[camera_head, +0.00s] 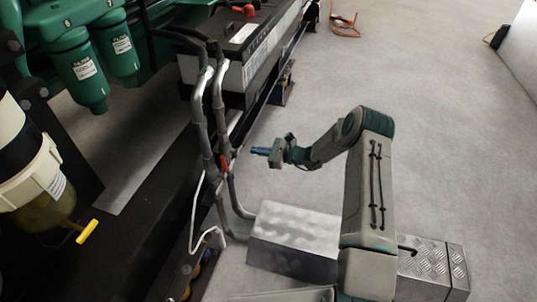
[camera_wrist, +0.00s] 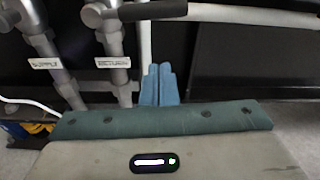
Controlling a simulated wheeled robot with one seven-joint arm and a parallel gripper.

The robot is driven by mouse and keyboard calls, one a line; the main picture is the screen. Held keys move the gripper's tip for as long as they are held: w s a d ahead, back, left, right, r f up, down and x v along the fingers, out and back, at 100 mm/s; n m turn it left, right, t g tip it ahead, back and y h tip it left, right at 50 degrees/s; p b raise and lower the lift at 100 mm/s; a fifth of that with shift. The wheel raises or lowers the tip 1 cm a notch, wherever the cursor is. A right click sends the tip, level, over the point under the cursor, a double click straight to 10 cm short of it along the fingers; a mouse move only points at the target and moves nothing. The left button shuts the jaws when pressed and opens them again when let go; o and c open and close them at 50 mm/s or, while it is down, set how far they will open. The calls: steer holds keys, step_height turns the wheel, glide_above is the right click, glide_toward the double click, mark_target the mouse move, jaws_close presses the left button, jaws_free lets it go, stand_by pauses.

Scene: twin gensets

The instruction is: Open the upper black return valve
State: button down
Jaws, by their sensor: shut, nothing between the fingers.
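Two grey pipes rise side by side in the wrist view, tagged SUPPLY on the left and RETURN on the right. A black lever (camera_wrist: 152,11) sits at the top of the return pipe (camera_wrist: 116,75), crosswise to it; I take it for the return valve's handle. In the head view the two pipes (camera_head: 205,125) stand left of my gripper (camera_head: 257,151), and I cannot make out the black handle there. My gripper's blue fingers (camera_wrist: 159,85) are shut and empty. In the wrist picture they appear right of the return pipe and below the lever, with no contact visible.
A red handle (camera_head: 224,163) sits on the pipes in the head view. A battery box (camera_head: 240,45) stands behind them, with green filters (camera_head: 83,72) at upper left. A metal tread-plate step (camera_head: 295,235) lies below my arm. Open floor (camera_head: 430,110) is at right.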

mark_target(243, 143)
steer(key=shift+w+a+r+b, duration=0.2)
steer(key=shift+a+r+b, duration=0.15)
steer(key=shift+a+r, duration=0.45)
steer(key=shift+w+a+r+b, duration=0.15)
steer(key=shift+a+r+b, duration=0.25)
steer(key=shift+r, duration=0.55)
steer(key=shift+d+r, duration=0.1)
